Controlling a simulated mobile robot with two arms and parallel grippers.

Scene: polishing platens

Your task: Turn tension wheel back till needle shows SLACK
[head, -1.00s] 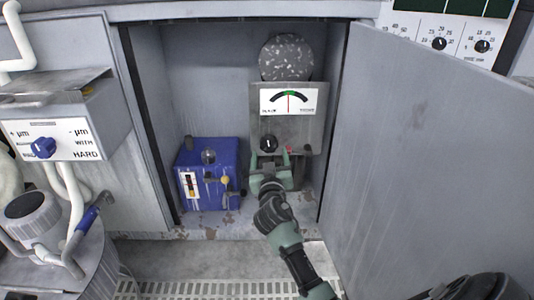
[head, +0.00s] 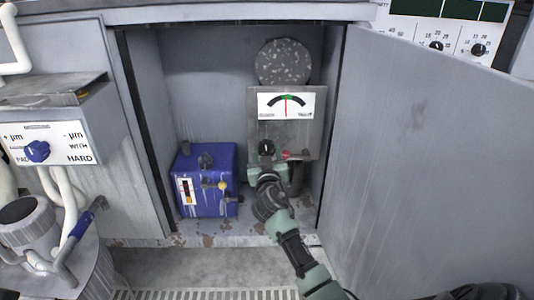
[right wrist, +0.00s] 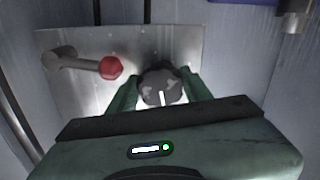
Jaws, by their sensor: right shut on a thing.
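The tension wheel, a small dark knob (head: 266,148) with a white mark, sits low on a grey metal panel (head: 302,135) inside the open cabinet. It also shows in the right wrist view (right wrist: 161,87), its white mark toward the gripper. My right gripper (head: 265,163) is shut on the wheel, one green finger on each side. The end labels are too small to read surely. My left gripper is out of view.
A red-tipped lever (right wrist: 110,68) juts from the panel close beside the wheel. A blue box (head: 210,205) with small levers stands left in the cabinet. A speckled round disc (head: 284,62) is above the gauge. The open door (head: 425,150) bounds the right side.

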